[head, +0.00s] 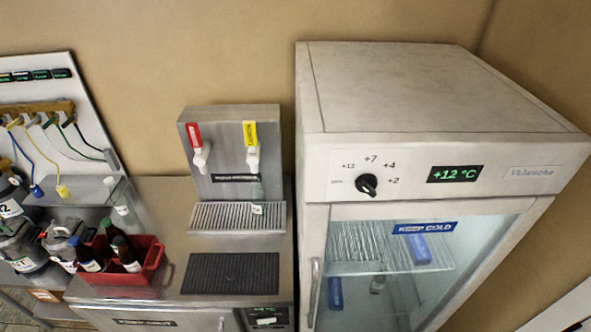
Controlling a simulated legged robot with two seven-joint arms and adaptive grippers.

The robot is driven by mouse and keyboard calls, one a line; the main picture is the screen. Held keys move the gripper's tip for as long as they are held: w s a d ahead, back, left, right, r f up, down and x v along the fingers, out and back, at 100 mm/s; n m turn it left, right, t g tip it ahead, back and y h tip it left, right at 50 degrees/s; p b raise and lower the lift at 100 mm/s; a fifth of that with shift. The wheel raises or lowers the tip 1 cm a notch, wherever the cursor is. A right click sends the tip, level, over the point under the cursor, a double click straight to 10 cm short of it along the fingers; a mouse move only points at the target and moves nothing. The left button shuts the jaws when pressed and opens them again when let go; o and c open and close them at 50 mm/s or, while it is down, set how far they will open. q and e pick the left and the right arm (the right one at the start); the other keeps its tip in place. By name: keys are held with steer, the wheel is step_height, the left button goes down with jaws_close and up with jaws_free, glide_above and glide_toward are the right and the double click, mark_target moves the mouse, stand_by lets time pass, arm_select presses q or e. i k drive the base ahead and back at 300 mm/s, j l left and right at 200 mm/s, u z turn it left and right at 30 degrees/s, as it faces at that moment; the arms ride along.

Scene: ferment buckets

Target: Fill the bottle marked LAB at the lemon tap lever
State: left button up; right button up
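The tap unit (234,150) stands against the wall, with a red lever (194,135) on the left tap and a yellow lever (250,134) on the right tap. The writing on the levers is too small to read. A small greenish clear bottle (257,198) stands upright on the drip tray (225,217) below the yellow-lever tap. It has a pale label whose writing I cannot read, so I cannot tell whether it says LAB. Its fill level cannot be told. Neither of my grippers shows in the head view.
A red crate (150,265) holds several dark bottles. A black mat (231,273) lies clear on the steel counter. Another clear bottle (118,196) stands at the counter's left. Grey buckets (20,245) are at far left. A closed glass-door cooler (440,170) reading +12 °C stands right.

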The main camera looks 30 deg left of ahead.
mark_target(249, 128)
steer(key=i+l+u, duration=0.1)
steer(key=l+u, duration=0.2)
steer(key=u, duration=0.15)
steer(key=l+u, duration=0.4)
steer(key=j, duration=0.1)
